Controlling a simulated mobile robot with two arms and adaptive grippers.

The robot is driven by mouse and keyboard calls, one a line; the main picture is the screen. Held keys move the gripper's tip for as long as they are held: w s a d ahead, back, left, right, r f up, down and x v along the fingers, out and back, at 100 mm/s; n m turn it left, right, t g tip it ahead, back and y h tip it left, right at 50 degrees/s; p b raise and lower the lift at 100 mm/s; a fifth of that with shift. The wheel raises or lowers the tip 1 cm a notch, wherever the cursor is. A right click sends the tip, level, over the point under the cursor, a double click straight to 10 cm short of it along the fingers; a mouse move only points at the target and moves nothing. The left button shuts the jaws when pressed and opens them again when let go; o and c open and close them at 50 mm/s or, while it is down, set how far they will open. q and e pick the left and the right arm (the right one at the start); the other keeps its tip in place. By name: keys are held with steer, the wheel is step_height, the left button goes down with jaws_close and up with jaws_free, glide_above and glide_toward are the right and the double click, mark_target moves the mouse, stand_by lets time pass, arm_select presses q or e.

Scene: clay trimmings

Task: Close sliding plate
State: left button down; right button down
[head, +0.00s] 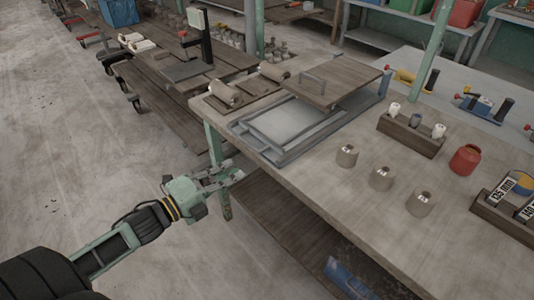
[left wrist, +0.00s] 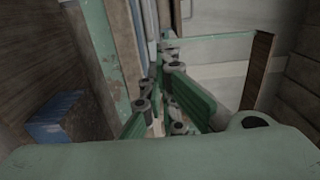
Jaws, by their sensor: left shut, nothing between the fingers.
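The sliding plate (head: 335,84) is a wooden board with a thin metal handle (head: 312,80) on top. It sits at the far right part of a grey metal frame (head: 240,127) on the workbench. The near left part of the frame is uncovered and shows a pale grey surface (head: 288,121). My left gripper (head: 238,174) is shut and empty, off the bench's left edge and apart from the plate and frame. Its green fingers also show in the left wrist view (left wrist: 170,88). My right gripper is not in view.
The workbench (head: 320,185) has a green leg (head: 213,145) close to my left gripper and a lower shelf (head: 285,225). Several grey cylinders, one a weight (head: 381,178), a wooden rack (head: 410,137) and a red jar (head: 466,160) stand right of the frame.

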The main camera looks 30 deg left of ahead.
mark_target(275, 146)
arm_select(q)
steer(key=p+x, duration=0.1)
steer(key=x, duration=1.2)
steer(key=shift+w+a, duration=0.1)
steer(key=shift+w, duration=0.05)
